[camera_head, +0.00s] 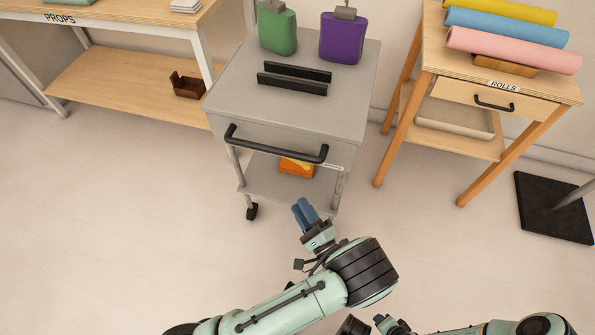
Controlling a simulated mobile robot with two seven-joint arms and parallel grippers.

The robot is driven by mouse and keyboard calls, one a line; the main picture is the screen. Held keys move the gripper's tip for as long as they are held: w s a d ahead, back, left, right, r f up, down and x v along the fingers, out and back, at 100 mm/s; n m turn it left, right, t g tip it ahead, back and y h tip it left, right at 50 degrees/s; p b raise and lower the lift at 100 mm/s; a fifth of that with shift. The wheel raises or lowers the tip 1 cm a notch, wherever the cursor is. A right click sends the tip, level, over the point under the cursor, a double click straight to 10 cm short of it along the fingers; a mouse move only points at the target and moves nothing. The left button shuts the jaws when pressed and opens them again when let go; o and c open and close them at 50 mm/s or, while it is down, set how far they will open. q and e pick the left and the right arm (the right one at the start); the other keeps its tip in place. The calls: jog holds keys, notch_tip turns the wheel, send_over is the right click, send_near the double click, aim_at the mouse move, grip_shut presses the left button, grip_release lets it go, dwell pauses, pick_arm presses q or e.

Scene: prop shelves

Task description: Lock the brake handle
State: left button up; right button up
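A grey cart (340,110) stands ahead of me, with a black bar handle (275,150) across its front. This bar is the only handle I can make out on the cart; no separate brake lever is clear. My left gripper (304,207), with blue fingertips, is in front of the cart, below the bar in the picture and apart from it. Its fingers appear close together, nothing shows between them, and their gap is unclear. My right gripper (381,320) shows only partly at the bottom edge, with its fingers mostly hidden.
A green bottle (277,30), a purple bottle (341,38) and a black rack (294,77) are on the cart. An orange thing (296,167) lies on its lower shelf. A props table (120,22) stands left, a rolls table (450,68) right. The floor at left is clear.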

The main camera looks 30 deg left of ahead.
aim_at(293, 160)
pick_arm(q)
jog(key=w+a+r+t, duration=0.1)
jog(key=w+a+r, duration=0.1)
jog(key=w, duration=0.1)
jog(key=w+a+r+b, duration=0.1)
jog(key=w+a+r, duration=0.1)
jog(key=w+a, duration=0.1)
jog(key=w+a+r+t, duration=0.1)
jog(key=w+a+r, duration=0.1)
jog(key=shift+w+a+t+b, duration=0.3)
jog(key=shift+w+a+b, duration=0.05)
jog(key=shift+w, duration=0.05)
pick_arm(e)
jog(key=shift+g, duration=0.5)
jog(key=f, duration=0.1)
jog(key=s+f, duration=0.2)
jog(key=shift+s+d+f, duration=0.2)
jog(key=shift+d+f, duration=0.15)
pick_arm(q)
jog(key=shift+c, duration=0.3)
grip_shut()
